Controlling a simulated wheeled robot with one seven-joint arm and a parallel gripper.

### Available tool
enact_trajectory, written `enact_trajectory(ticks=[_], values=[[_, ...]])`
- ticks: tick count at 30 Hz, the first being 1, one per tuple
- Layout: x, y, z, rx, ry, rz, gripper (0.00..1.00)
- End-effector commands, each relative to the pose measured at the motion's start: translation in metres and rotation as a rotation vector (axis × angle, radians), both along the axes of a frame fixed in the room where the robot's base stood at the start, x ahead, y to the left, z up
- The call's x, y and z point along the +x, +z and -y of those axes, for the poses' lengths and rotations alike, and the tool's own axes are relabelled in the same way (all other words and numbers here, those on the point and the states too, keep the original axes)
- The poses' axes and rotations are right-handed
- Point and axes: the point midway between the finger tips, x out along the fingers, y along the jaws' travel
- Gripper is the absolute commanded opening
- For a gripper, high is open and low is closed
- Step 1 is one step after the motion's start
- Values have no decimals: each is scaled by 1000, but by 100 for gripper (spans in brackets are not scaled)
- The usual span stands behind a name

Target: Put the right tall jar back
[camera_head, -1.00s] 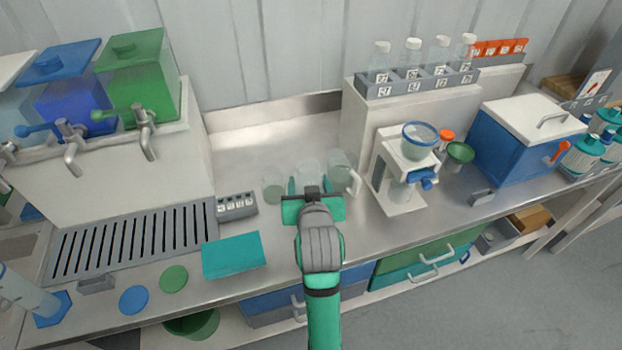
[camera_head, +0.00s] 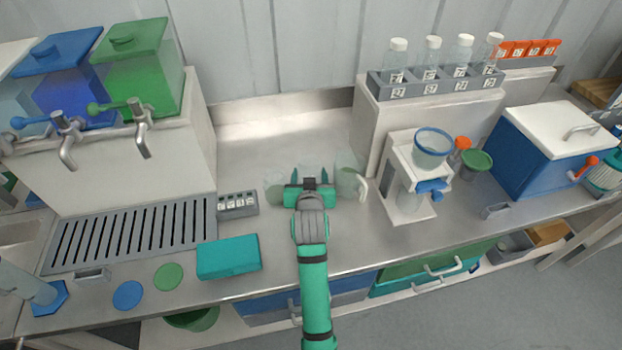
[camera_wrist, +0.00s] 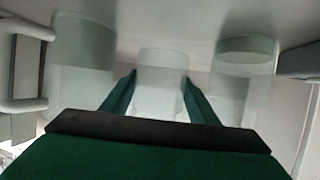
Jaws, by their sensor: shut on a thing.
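Three pale, see-through vessels stand in a row on the steel counter in the head view: a left one (camera_head: 273,187), a middle one (camera_head: 310,168) and a right one with a white handle (camera_head: 349,183). My gripper (camera_head: 309,180) is shut on the middle vessel. In the wrist view this middle vessel (camera_wrist: 161,72) is upright between my green fingers, with greenish vessels on both sides and the handled one (camera_wrist: 80,70) at left. Its base is blurred, so I cannot tell whether it touches the counter. No label marks any vessel as the right tall jar.
A white stand with a blue-rimmed funnel (camera_head: 433,150) is to the right. A rack of capped bottles (camera_head: 435,87) sits on a raised ledge behind it. A small grey labelled block (camera_head: 238,205) and a teal box (camera_head: 228,257) lie to the left. Counter behind the vessels is clear.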

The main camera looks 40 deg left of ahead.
Motion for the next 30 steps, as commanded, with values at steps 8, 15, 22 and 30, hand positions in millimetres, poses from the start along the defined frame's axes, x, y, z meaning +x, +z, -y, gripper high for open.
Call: enact_trajectory(ticks=[8,15,22,30], values=[[-2,-24,-1,-1,2,-2,30],[-3,-25,-4,-1,7,-2,30],[-4,-27,-4,-1,7,-2,62],[-2,-23,-3,0,5,-1,62]])
